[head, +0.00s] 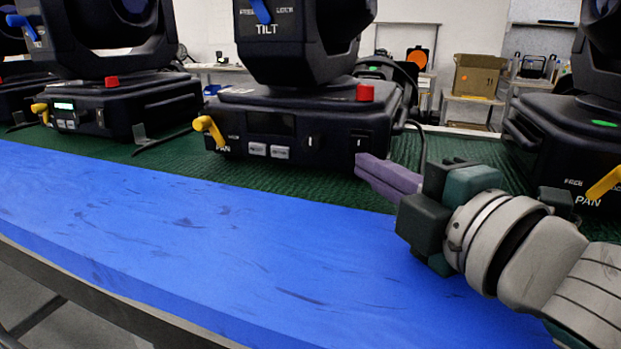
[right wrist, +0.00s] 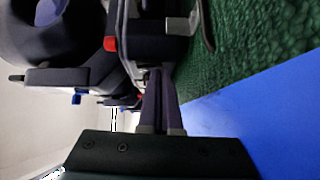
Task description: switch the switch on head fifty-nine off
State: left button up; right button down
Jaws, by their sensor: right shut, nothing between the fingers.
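The middle moving head (head: 300,115) stands on the green mat with a black base, a dark display and a red button (head: 364,92). A small dark switch with a white mark (head: 362,141) is at the right end of its front panel. I cannot read a fifty-nine on any head. My right gripper (head: 362,168) has its purple fingers shut and empty, just below and in front of that switch; I cannot tell whether they touch the base. In the right wrist view, the closed fingers (right wrist: 159,78) point at a dark head base. My left gripper is out of view.
Another head with a lit display (head: 64,105) stands at left, and one (head: 565,135) at right, near my right arm. Yellow levers (head: 210,131) stick out in front. The blue table strip (head: 200,230) in front is clear. A cable runs behind my fingers.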

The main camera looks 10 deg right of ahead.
jog(key=shift+s, duration=0.3)
jog(key=v, duration=0.9)
jog(key=shift+s, duration=0.2)
